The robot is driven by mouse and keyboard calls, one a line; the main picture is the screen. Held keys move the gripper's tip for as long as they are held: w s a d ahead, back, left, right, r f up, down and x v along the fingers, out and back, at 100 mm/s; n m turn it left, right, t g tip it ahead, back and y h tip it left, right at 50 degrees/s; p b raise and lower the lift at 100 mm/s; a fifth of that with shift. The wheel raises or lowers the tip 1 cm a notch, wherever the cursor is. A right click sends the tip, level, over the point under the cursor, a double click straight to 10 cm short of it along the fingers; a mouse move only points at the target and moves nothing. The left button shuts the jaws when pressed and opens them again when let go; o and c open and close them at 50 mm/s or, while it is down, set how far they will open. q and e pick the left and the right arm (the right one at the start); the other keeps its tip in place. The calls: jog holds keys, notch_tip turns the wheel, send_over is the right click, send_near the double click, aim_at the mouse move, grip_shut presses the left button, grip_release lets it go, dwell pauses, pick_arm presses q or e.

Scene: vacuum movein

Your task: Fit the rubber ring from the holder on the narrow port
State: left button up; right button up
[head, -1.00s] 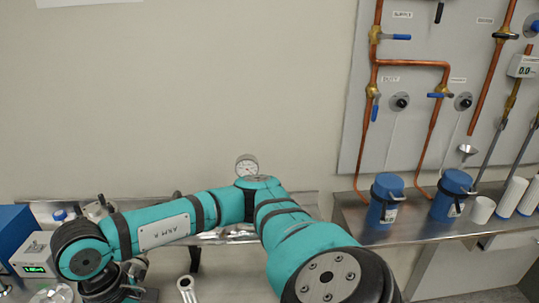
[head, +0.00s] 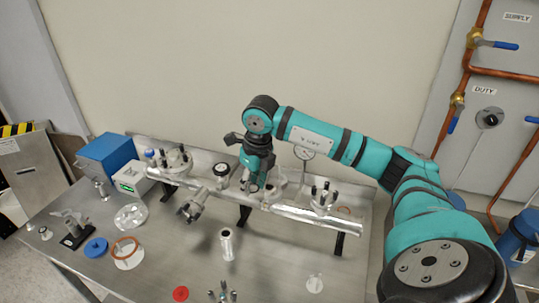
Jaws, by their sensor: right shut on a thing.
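My right gripper (head: 256,188) points down over the steel manifold (head: 215,186), near its middle. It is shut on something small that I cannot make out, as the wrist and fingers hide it. I cannot tell whether that is the rubber ring. A narrow tubular port (head: 192,210) juts out from the manifold toward the front, left of the gripper. I cannot pick out the ring's holder with certainty. My left gripper is not in view.
Bolted flanges (head: 322,200) stand on the manifold. On the steel table (head: 262,262) are a blue disc (head: 95,247), a copper-coloured ring (head: 126,240), a red disc (head: 180,293) and an upright metal tube (head: 227,244). A blue box (head: 105,155) stands back left.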

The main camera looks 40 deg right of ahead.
aim_at(272, 187)
jog(key=d+m, duration=0.2)
jog(key=m, duration=0.1)
jog(key=d+r+m+h+p, duration=0.1)
jog(key=d+m, duration=0.1)
jog(key=m, duration=0.1)
jog(key=w+d+r+m, duration=0.1)
jog(key=d+m, duration=0.2)
jog(key=shift+w+r, duration=0.1)
jog(key=shift+f+b, duration=0.65)
jog(key=shift+f, duration=0.4)
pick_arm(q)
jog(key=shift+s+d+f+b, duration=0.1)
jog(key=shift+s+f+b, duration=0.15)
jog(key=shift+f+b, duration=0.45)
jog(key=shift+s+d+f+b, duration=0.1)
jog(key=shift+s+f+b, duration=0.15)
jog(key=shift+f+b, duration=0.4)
pick_arm(e)
jog(key=shift+f, duration=2)
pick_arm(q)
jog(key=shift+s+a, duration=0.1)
pick_arm(e)
jog(key=shift+d+m+h, duration=0.25)
jog(key=shift+m+h, duration=0.05)
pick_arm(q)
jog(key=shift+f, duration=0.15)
pick_arm(e)
jog(key=shift+f, duration=0.1)
